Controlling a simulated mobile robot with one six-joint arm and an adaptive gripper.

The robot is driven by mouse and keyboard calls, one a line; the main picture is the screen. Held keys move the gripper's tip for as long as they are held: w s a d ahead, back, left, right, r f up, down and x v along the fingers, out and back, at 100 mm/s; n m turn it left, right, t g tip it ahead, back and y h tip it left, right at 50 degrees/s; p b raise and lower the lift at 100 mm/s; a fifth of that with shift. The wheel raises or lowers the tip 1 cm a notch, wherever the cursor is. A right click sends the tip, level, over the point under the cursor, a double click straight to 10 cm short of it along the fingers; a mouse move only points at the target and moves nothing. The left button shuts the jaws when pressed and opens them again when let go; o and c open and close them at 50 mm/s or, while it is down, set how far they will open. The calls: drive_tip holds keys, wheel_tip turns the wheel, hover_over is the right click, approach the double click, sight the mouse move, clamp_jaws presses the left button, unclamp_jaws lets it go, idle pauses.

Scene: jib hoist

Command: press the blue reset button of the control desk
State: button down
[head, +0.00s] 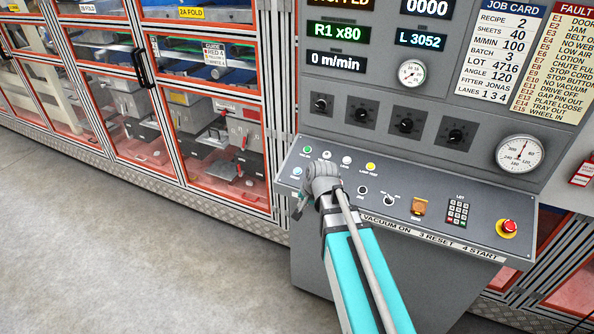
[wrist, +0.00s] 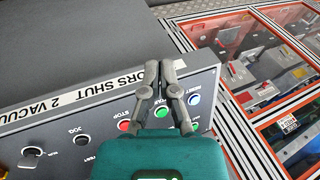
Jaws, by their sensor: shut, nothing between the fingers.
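The control desk (head: 440,205) has a sloped grey panel with several coloured buttons. The blue reset button (head: 296,171) is near its left end. In the wrist view the blue button (wrist: 194,100) sits under a RESET label, to the right of my fingers. My gripper (head: 299,210) is at the left front of the panel, pointing down and left, with its fingers shut and empty. In the wrist view the fingertips (wrist: 161,66) reach past the label strip at the panel's front edge. They appear apart from the blue button.
A red button (wrist: 161,109) is beside the fingers, and green buttons (wrist: 124,126) are near. A red stop knob (head: 508,227) is at the panel's right. Gauges and knobs fill the upright face. A glazed machine (head: 225,120) stands left; the floor (head: 130,250) before it is clear.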

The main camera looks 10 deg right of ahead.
drive_tip(key=w+r+m+t+y, duration=0.1)
drive_tip(key=w+r+m+t, duration=0.25)
drive_tip(key=w+m, duration=0.45)
wheel_tip(320, 180, up, 4)
drive_tip(key=m+t, duration=0.3)
hover_over(297, 171)
drive_tip(key=s+a, duration=0.2)
drive_tip(key=s, duration=0.2)
drive_tip(key=shift+r+y+p, duration=0.1)
drive_tip(key=shift+y+p, duration=0.2)
drive_tip(key=shift+p, duration=0.15)
drive_tip(key=shift+f, duration=0.2)
drive_tip(key=f+b, duration=0.1)
drive_tip(key=w+f+b, duration=0.1)
drive_tip(key=f+b, duration=0.1)
drive_tip(key=b, duration=0.1)
drive_tip(key=shift+w+d+f, duration=0.15)
drive_tip(key=shift+d+f, duration=0.1)
drive_tip(key=shift+d, duration=0.1)
drive_tip(key=shift+w+d+f+b, duration=0.2)
drive_tip(key=shift+w+f+b, duration=0.05)
drive_tip(key=shift+f+b, duration=0.45)
drive_tip(key=shift+w+d+f+b, duration=0.2)
drive_tip(key=shift+w+f+b, duration=0.1)
drive_tip(key=shift+f+b, duration=0.4)
drive_tip(key=shift+w+d+f+b, duration=0.2)
drive_tip(key=shift+w+f+b, duration=0.05)
drive_tip(key=shift+f+b, duration=0.45)
drive_tip(key=shift+f, duration=0.1)
